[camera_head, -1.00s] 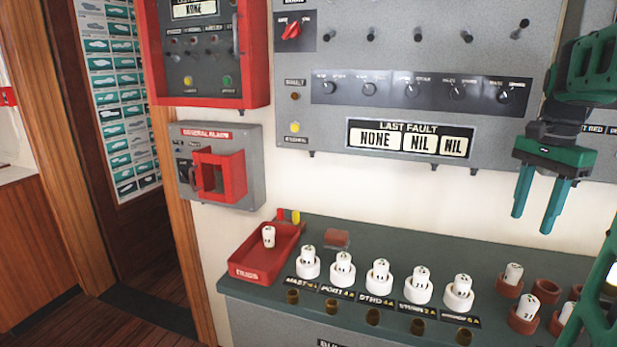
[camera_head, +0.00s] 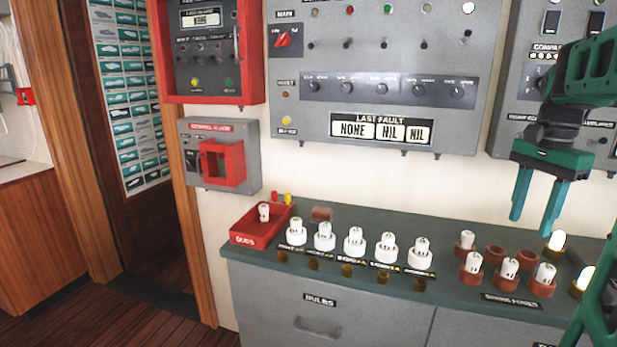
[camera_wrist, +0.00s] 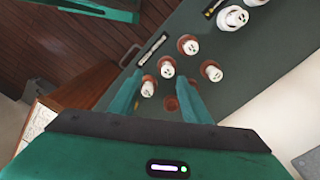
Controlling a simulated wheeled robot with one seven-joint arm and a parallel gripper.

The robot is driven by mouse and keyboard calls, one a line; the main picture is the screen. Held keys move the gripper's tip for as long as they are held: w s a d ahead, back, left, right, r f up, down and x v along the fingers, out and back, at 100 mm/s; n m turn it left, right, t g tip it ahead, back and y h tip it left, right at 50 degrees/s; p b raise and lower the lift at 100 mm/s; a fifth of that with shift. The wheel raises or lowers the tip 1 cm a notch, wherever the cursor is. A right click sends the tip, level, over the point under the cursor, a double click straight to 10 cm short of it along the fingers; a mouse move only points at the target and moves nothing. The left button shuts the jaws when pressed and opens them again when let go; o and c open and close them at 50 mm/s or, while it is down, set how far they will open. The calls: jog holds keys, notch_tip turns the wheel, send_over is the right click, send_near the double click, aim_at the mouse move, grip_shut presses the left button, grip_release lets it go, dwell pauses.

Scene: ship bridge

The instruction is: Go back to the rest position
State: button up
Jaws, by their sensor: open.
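My gripper (camera_head: 535,205) is open and empty at the right of the head view. It hangs fingers down, in the air above the right part of the counter (camera_head: 455,232). In the wrist view the two teal fingers (camera_wrist: 158,98) stand apart with nothing held between them. Beyond them are brown sockets with white fuses (camera_wrist: 167,68), and some sockets are empty. In the head view these fuses (camera_head: 508,268) stand in the brown sockets near the counter's right end.
White holders with fuses (camera_head: 354,242) line the counter's middle. A red tray (camera_head: 250,236) with one white fuse stands at its left end. Lit bulbs (camera_head: 557,241) are at the right. Grey fault panels (camera_head: 395,85) hang on the wall behind. The floor at left is clear.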

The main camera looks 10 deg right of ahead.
jog(key=s+a+f+n, duration=1.1)
jog(key=s+a+f, duration=0.2)
jog(key=a+f, duration=0.2)
jog(key=shift+s+a+f, duration=0.15)
jog(key=shift+s+a, duration=0.2)
jog(key=shift+a, duration=0.1)
